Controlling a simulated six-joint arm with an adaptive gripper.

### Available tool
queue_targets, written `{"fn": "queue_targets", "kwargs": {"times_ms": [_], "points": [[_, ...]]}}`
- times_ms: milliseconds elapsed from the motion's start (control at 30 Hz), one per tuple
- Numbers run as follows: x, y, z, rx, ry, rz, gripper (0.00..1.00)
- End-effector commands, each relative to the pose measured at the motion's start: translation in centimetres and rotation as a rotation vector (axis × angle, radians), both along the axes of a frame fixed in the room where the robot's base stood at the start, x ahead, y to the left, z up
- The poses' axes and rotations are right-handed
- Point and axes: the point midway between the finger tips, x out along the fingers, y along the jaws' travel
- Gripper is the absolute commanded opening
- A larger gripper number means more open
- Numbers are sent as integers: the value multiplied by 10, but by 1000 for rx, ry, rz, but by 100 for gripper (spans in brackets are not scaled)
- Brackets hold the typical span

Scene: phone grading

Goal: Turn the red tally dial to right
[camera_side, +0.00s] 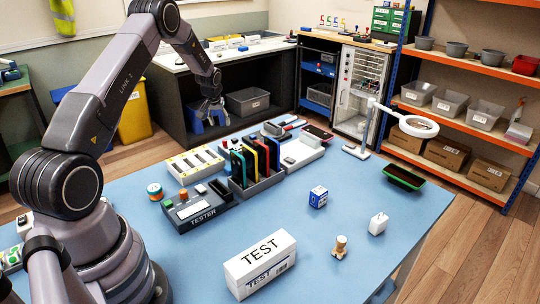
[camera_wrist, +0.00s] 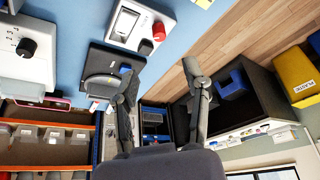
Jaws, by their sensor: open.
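In the side view my gripper (camera_side: 212,112) hangs in the air beyond the table's far edge. In that view the red knob is too small to tell surely among the far-edge items. Which way the dial points cannot be told.
A blue table (camera_side: 300,240) carries a tester (camera_side: 203,212), phones in a grey rack (camera_side: 262,183), a TEST box (camera_side: 260,262) and a ring lamp (camera_side: 418,127). In the wrist view a black-knobbed dial (camera_wrist: 27,47) and a dark device (camera_wrist: 112,72) are near the white unit.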

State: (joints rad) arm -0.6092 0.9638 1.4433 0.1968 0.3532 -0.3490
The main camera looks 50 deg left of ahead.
Motion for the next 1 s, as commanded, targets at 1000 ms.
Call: {"fn": "queue_targets", "kwargs": {"times_ms": [1000], "points": [[28, 28, -97, 0, 0, -1, 35]]}}
